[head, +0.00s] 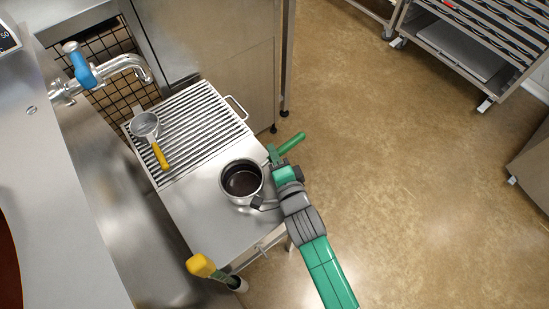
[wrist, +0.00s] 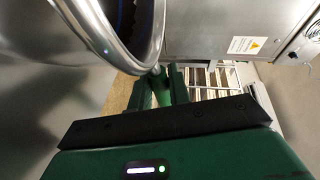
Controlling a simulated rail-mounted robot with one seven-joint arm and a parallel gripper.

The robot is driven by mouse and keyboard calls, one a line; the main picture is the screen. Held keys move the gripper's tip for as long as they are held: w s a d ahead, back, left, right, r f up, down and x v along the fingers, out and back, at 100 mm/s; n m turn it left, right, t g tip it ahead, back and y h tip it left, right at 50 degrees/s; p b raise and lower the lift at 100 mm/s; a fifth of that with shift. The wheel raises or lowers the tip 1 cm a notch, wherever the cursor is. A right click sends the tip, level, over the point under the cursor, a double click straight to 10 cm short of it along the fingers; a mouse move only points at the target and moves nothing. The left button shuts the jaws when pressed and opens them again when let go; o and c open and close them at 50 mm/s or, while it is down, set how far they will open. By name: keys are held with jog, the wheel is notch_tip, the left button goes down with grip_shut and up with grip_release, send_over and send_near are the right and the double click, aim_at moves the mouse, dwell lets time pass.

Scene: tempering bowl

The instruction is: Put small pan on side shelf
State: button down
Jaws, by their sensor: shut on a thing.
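The small pan (head: 242,182) is a steel pot with a dark inside and a green handle (head: 291,142). My gripper (head: 272,156) is at the pan's right side, shut on the handle near the rim. In the wrist view the pan's shiny rim (wrist: 140,62) fills the upper left, and my gripper (wrist: 160,86) has the green handle between its fingers. The pan looks upright over the smooth part of the steel side shelf (head: 205,215). Whether its base touches the shelf is hidden.
A ribbed rack (head: 205,115) covers the shelf's far part, with a yellow-handled strainer (head: 147,126) on it. A yellow-handled tool (head: 201,265) stands at the near edge. A faucet (head: 125,64) is at upper left. Open floor lies right; a wheeled rack (head: 465,50) is at upper right.

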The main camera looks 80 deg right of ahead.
jog(key=shift+f, duration=0.2)
jog(key=c, duration=1.3)
grip_release()
jog(key=shift+r, duration=0.3)
jog(key=p+v, duration=0.4)
jog(key=v, duration=0.8)
jog(key=shift+a+f, duration=0.1)
